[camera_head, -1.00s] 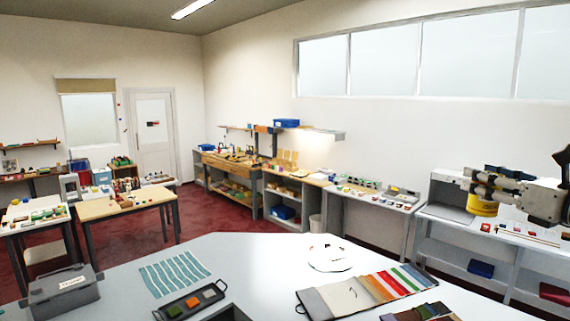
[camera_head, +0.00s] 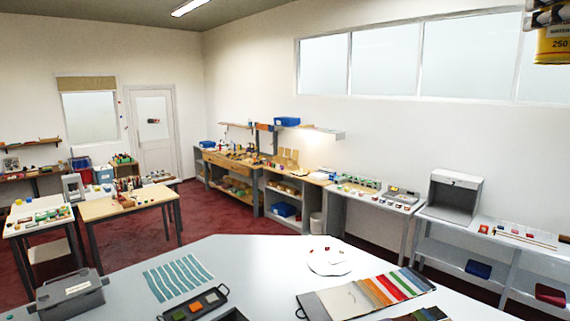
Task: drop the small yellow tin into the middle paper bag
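The small yellow tin (camera_head: 554,46) hangs in the air at the top right corner, above the counter and in front of the window. Its label shows "250". My gripper (camera_head: 546,17) is at the top of the tin, cut off by the picture's edge, and appears shut on it. The tin is cut off at the right edge. No paper bag shows in this view.
The pale counter (camera_head: 250,262) fills the front. It bears a grey box (camera_head: 69,293), teal strips (camera_head: 178,276), a dark tray (camera_head: 192,304), a round white sheet (camera_head: 328,262) and a colour swatch fan (camera_head: 370,292). Benches with tools line the far wall.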

